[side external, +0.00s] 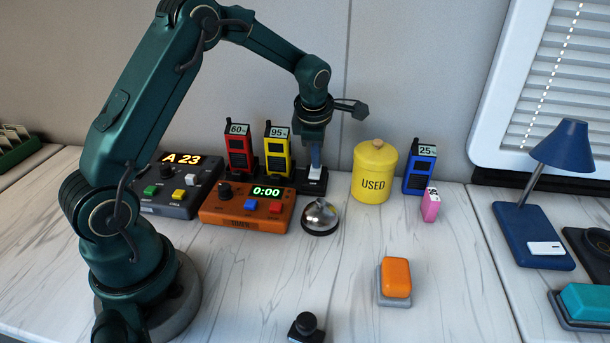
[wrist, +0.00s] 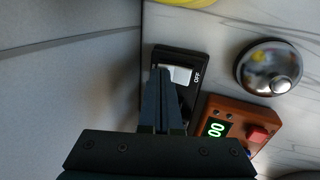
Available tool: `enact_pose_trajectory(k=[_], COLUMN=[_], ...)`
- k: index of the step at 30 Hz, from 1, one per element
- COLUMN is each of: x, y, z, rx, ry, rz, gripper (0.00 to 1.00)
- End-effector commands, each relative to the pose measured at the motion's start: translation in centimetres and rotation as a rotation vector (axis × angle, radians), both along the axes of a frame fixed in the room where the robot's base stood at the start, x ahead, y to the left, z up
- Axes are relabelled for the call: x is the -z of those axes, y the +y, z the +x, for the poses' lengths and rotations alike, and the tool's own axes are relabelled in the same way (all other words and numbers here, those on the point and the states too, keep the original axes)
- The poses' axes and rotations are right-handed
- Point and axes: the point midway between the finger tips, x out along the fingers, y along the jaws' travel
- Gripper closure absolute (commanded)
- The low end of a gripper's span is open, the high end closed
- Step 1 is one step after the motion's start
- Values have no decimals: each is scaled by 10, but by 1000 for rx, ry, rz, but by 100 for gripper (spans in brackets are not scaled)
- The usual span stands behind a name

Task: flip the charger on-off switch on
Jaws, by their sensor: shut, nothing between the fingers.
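The charger's on-off switch is a white rocker (side external: 315,172) on a black base (side external: 313,187) at the right end of the charger row. In the wrist view the white rocker (wrist: 181,74) sits on the black plate (wrist: 168,53) with the word OFF beside it. My gripper (side external: 316,157) points down right at the rocker. In the wrist view my gripper (wrist: 162,72) is shut and empty, its tips over one edge of the rocker and hiding part of it. I cannot tell whether the tips touch it.
A red radio (side external: 238,150) and a yellow radio (side external: 277,150) stand left of the switch. An orange timer (side external: 225,216) and a silver bell (side external: 320,217) are in front. A yellow USED canister (side external: 374,172) and a blue radio (side external: 419,170) stand to the right. The wall is close behind.

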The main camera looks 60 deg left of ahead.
Motion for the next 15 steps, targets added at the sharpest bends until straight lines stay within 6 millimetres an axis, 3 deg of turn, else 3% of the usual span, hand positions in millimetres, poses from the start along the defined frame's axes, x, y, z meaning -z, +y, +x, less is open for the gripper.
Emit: enact_pose_trajectory(k=[15], x=[4], y=[2], z=[2], rx=[1], ry=[2], rz=[0], gripper=[100])
